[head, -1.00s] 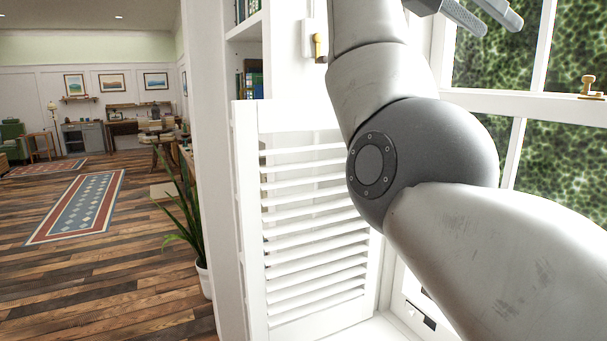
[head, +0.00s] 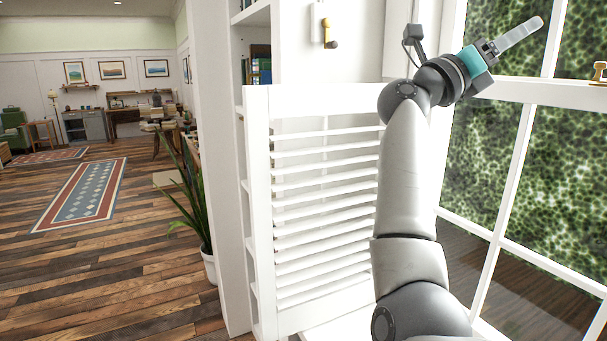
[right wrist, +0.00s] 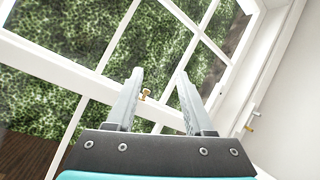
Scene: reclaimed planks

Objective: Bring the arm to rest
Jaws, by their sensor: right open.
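My right arm rises from the bottom of the head view in front of a white louvred shutter. My right gripper (head: 518,36) is at its upper end, in front of the window, pointing up and to the right. In the right wrist view its two fingers (right wrist: 155,95) stand apart with nothing held between them. A brass window latch (right wrist: 145,94) shows between the fingers, beyond them. My left gripper is not in view.
The white shutter (head: 322,98) stands left of my arm. The window (head: 570,95) with its white bars is close on the right. A brass latch (head: 600,72) sits on its rail. A potted plant (head: 208,262) stands beside the shelf. Wooden floor (head: 130,260) lies open at left.

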